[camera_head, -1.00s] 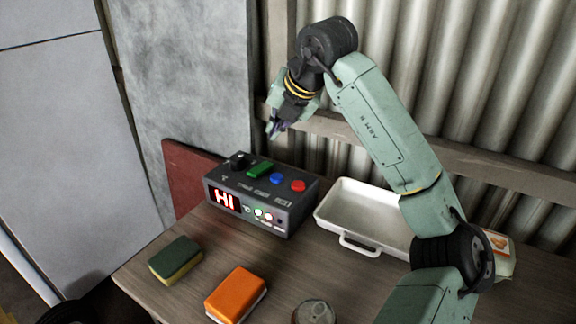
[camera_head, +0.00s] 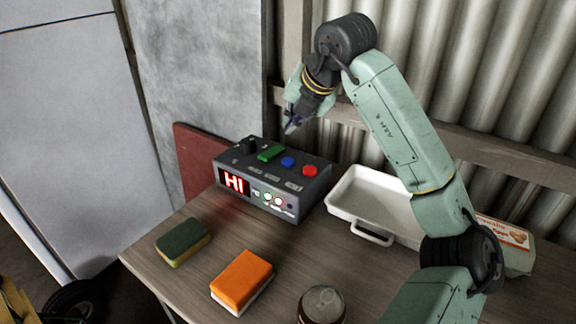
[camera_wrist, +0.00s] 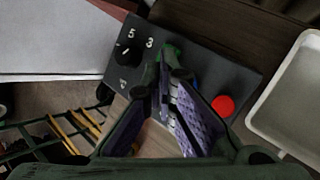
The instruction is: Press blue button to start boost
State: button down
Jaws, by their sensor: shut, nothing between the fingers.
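The grey control box (camera_head: 258,207) sits on the table with a red "HI" display on its front. On its top are a blue button (camera_head: 288,162), a green button (camera_head: 270,153), a red button (camera_head: 309,170) and a black knob (camera_head: 248,145). My gripper (camera_head: 290,128) is shut and empty, pointing down above the box near the blue and green buttons, apart from them. In the wrist view my fingers (camera_wrist: 168,78) hide most of the green button and all but a sliver of the blue button (camera_wrist: 196,83). The red button (camera_wrist: 223,105) shows clear to their right.
A white tray (camera_head: 345,212) stands right of the box, an egg carton (camera_head: 505,235) beyond it. A green-yellow sponge (camera_head: 182,242), an orange sponge (camera_head: 242,280) and a round jar (camera_head: 322,303) lie in front. A corrugated wall is behind; a red panel (camera_head: 195,165) stands behind the box.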

aim_at(292, 159)
jog(key=shift+f+b, duration=1.7)
jog(key=shift+f, duration=1.1)
jog(key=shift+f, duration=0.15)
jog(key=shift+f+b, duration=0.25)
jog(key=shift+b, duration=0.2)
jog(key=shift+f+b, duration=0.75)
jog(key=shift+f, duration=0.1)
jog(key=shift+d+r+p, duration=0.25)
jog(key=shift+r+p, duration=0.25)
jog(key=shift+r, duration=0.5)
jog(key=shift+a, duration=0.1)
